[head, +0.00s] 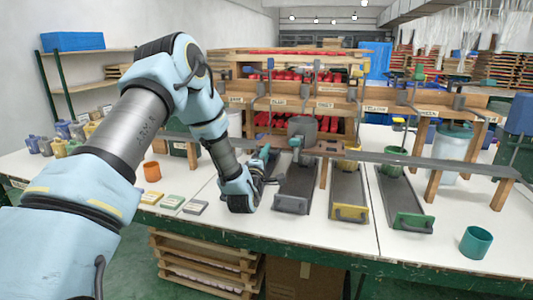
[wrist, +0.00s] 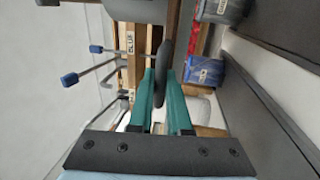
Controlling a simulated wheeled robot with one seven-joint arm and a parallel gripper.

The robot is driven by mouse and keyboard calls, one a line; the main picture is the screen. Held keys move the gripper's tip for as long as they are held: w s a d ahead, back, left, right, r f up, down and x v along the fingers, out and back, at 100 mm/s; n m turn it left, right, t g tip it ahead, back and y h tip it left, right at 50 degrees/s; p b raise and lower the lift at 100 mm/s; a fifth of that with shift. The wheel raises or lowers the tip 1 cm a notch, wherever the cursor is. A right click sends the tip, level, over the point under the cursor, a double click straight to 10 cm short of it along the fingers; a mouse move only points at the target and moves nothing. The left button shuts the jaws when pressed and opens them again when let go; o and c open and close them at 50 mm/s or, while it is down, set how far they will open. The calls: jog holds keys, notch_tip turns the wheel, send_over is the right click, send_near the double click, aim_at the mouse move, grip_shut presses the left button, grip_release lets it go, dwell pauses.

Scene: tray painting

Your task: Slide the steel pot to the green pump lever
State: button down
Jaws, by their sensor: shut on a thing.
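The steel pot is most likely the grey pot (head: 302,128) at the far end of the grey-handled tray, under the shelf; I cannot be certain. The green pump lever (head: 419,73) stands small at the back, above and right of it, over the green-labelled bay. My gripper (head: 263,157) is low over the left end of the tray row, left of the grey-handled tray. In the wrist view its teal fingers (wrist: 164,90) are shut on a dark rounded handle (wrist: 163,72).
A yellow-handled tray (head: 350,212) and a green-handled tray (head: 411,222) lie to the right, below a long grey rail (head: 430,164). A teal cup (head: 476,242) stands front right. An orange cup (head: 152,171) and paint cards (head: 172,201) lie left.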

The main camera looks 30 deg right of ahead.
dwell(0.9)
jog(key=s+d+b, duration=1.5)
jog(key=s+d, duration=0.9)
jog(key=d, duration=0.2)
jog(key=shift+s+d+b, duration=0.15)
jog(key=shift+s+b, duration=0.15)
jog(key=shift+b, duration=0.1)
jog(key=c, duration=0.9)
grip_release()
jog(key=shift+o, duration=0.2)
jog(key=b+v, duration=0.1)
jog(key=v, duration=0.9)
jog(key=shift+s+a, duration=0.25)
jog(key=shift+a, duration=0.05)
jog(key=shift+f, duration=0.1)
